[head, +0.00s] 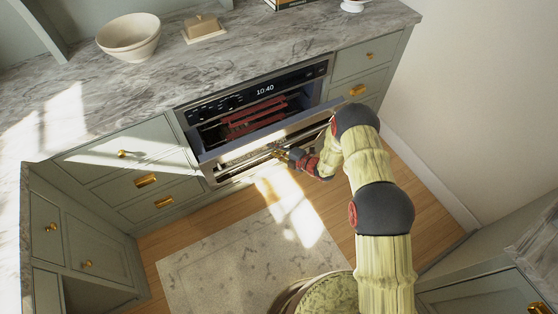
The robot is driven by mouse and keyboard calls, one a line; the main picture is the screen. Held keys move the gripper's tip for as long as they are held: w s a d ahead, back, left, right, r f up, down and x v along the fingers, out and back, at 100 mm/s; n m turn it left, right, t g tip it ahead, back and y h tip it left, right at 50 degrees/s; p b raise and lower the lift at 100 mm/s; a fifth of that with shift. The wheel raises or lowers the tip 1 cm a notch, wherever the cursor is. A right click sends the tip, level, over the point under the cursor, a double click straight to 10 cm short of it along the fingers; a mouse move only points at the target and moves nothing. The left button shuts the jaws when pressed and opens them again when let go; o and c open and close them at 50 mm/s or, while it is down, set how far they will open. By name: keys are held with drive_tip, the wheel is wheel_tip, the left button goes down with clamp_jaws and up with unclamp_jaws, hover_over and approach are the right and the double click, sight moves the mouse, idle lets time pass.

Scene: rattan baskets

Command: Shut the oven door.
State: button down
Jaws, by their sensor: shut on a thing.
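The oven (258,90) is built in under the marble counter, with a dark control panel that reads 10:40. Its door (213,155) is tilted partly open at the top, and reddish racks (253,118) show in the gap behind it. A long bar handle (246,162) runs across the door's front. My gripper (277,153) reaches the door front at about the middle of the handle and is shut on it. The fingertips are small and partly lost against the handle.
Green-grey drawers with brass pulls flank the oven, such as the left drawer pull (146,180). A bowl (129,36) and a butter dish (204,29) stand on the counter (90,85). A rug (235,262) lies on the open floor in front. A wall rises at the right.

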sight(277, 127)
drive_tip(key=w+a+r+b, duration=0.3)
drive_tip(key=w+a, duration=0.5)
drive_tip(key=w, duration=0.5)
drive_tip(key=shift+a+r+h+b, duration=0.15)
drive_tip(key=shift+r+h+b, duration=0.2)
drive_tip(key=shift+r, duration=0.55)
drive_tip(key=c, duration=2)
unclamp_jaws()
drive_tip(key=o, duration=0.3)
drive_tip(key=shift+s+f, duration=0.15)
drive_tip(key=shift+o, duration=0.2)
drive_tip(key=v, duration=1.2)
